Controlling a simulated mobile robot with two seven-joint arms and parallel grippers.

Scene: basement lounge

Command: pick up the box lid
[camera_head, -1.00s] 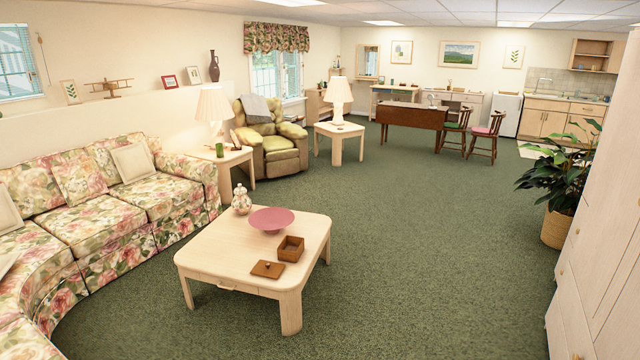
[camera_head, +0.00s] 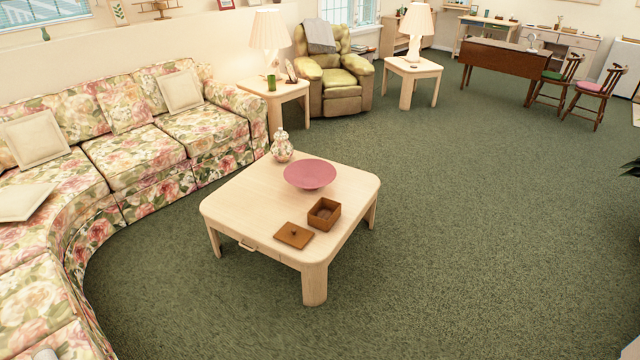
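The box lid (camera_head: 293,235) is a flat brown wooden square with a small knob. It lies on the pale wooden coffee table (camera_head: 244,208), close to the table's front edge. The open brown wooden box (camera_head: 324,214) stands just behind it and to the right, apart from it. Neither of my grippers shows in the head view.
A pink bowl (camera_head: 310,174) and a patterned lidded jar (camera_head: 281,146) stand farther back on the coffee table. A floral sofa (camera_head: 130,160) curves along the left. Green carpet (camera_head: 450,240) is clear in front and to the right.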

